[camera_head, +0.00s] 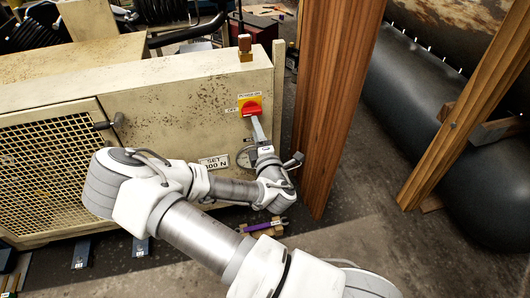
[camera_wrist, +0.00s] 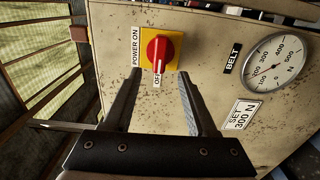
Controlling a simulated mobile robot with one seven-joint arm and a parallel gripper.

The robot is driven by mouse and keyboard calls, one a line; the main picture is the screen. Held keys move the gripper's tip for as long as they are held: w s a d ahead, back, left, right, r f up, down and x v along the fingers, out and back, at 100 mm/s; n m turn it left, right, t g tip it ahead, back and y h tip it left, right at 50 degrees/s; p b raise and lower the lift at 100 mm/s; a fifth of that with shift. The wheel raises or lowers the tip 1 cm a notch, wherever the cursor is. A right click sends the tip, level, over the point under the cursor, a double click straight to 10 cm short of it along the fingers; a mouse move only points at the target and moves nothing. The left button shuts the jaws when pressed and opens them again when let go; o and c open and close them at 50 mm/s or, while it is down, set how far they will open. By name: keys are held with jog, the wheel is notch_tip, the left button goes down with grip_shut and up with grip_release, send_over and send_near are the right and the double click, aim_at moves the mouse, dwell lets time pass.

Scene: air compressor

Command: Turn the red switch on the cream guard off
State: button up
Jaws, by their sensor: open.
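The cream guard (camera_head: 190,100) stands at the left and centre of the head view, and its panel fills much of the wrist view (camera_wrist: 215,60). The red switch (camera_head: 251,105) sits on a yellow plate near the guard's upper right corner. In the wrist view, the red switch (camera_wrist: 157,53) has its handle and white line lined up toward the "OFF" label, partly hidden below it; "POWER ON" is at its left. My gripper (camera_wrist: 159,75) is open and empty, its fingers either side of the switch's lower end. Contact cannot be told. It also shows in the head view (camera_head: 257,124).
A round gauge (camera_wrist: 273,63) and a "SET 300 N" label (camera_wrist: 243,114) are on the guard beside the switch. A wooden post (camera_head: 335,100) stands close to the right of my arm. A dark tank (camera_head: 430,120) lies farther right. A purple-handled tool (camera_head: 264,226) lies below.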

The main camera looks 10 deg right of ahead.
jog(key=s+p, duration=0.5)
jog(key=s, duration=0.6)
dwell(0.3)
